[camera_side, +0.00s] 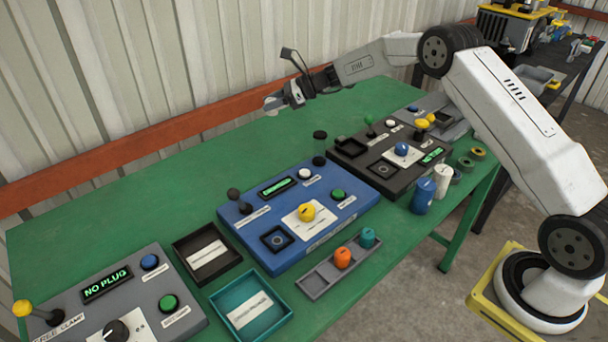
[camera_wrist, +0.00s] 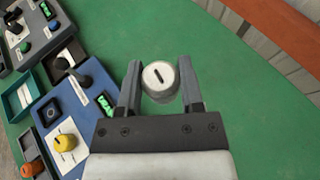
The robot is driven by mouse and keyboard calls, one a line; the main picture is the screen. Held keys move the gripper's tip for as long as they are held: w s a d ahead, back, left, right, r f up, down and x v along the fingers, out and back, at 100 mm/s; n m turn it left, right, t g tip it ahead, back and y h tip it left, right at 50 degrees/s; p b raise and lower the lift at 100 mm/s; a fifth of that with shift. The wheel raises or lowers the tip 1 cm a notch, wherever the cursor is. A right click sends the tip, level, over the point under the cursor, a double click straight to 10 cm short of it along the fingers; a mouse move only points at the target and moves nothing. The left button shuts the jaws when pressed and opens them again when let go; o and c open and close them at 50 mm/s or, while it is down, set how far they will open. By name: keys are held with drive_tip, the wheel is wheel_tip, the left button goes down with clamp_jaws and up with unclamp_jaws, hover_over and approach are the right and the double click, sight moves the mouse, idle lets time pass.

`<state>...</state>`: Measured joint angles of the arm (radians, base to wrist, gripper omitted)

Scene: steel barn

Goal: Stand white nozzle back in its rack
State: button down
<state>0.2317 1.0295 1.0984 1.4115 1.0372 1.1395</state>
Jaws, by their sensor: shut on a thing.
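My gripper (camera_side: 280,99) is above the back of the green table, left of my arm. In the wrist view my gripper (camera_wrist: 160,82) is shut on the white nozzle (camera_wrist: 159,76), a short round piece with a dark slot in its top face. In the side view the white nozzle (camera_side: 271,103) shows small at the fingertips, clear of the table. The grey rack (camera_side: 314,283) lies at the front edge of the table. An orange nozzle (camera_side: 343,257) and a teal nozzle (camera_side: 368,238) stand in it; its left end is empty.
A blue panel (camera_side: 248,228) with knobs stands behind the rack. A dark panel (camera_side: 355,160) and a grey panel (camera_side: 150,310) flank it. Two open trays, black (camera_side: 183,248) and teal (camera_side: 284,305), lie left of the rack. The back left table (camera_side: 110,212) is clear.

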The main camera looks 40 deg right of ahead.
drive_tip(key=n+g+y, duration=0.1)
drive_tip(key=n+g, duration=0.1)
hover_over(281, 164)
wheel_tip(281, 164, down, 8)
drive_tip(key=shift+w+a, duration=0.15)
drive_tip(key=shift+w, duration=0.1)
drive_tip(key=shift+r, duration=0.1)
drive_tip(key=shift+f, duration=2.85)
drive_tip(key=shift+f, duration=2.1)
drive_tip(key=shift+c, duration=1.2)
unclamp_jaws()
drive_tip(key=shift+s+d, duration=0.1)
drive_tip(key=shift+d, duration=0.1)
